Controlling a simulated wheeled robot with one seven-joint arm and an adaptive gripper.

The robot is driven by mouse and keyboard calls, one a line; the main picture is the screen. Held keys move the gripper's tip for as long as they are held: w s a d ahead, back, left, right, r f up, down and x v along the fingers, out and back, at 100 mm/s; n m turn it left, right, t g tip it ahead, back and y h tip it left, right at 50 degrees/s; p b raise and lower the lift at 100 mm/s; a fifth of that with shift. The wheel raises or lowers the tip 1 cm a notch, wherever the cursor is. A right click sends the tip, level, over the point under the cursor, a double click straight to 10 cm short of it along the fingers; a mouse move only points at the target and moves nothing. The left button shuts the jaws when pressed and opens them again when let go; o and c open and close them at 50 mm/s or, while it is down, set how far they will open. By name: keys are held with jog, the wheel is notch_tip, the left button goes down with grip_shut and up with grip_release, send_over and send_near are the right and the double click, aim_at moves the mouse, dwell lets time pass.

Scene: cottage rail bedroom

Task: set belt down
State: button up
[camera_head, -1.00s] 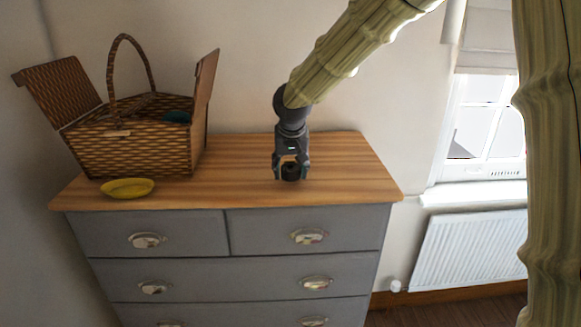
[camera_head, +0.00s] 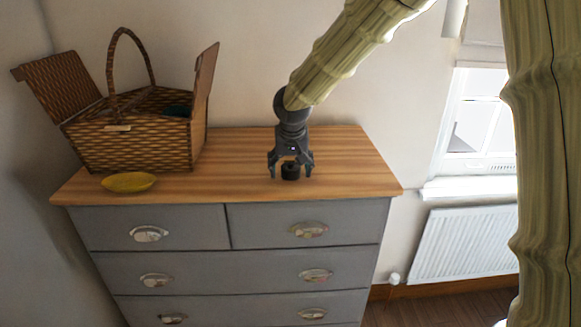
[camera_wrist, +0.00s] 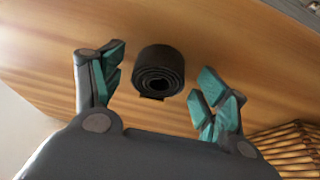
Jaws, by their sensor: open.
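The belt (camera_head: 291,171) is a black, tightly rolled coil on the wooden top of the grey dresser (camera_head: 240,183). It also shows in the wrist view (camera_wrist: 158,72), where its spiral end faces the camera. My gripper (camera_head: 290,174) is above the dresser top with its fingers on either side of the belt. In the wrist view the gripper (camera_wrist: 155,88) is open, and there is a gap between the belt and each green-padded finger.
A wicker basket (camera_head: 135,143) with raised lids stands at the left of the dresser top, with a teal item inside. A yellow dish (camera_head: 128,182) lies in front of it. The dresser top right of my gripper is clear. A window and a radiator (camera_head: 463,244) are at the right.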

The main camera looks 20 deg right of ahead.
jog(key=shift+r, duration=0.25)
jog(key=shift+s+r, duration=0.1)
jog(key=shift+r, duration=0.25)
jog(key=b+v, duration=0.3)
jog(key=v, duration=0.8)
jog(key=shift+s+a, duration=0.1)
jog(key=shift+s, duration=0.05)
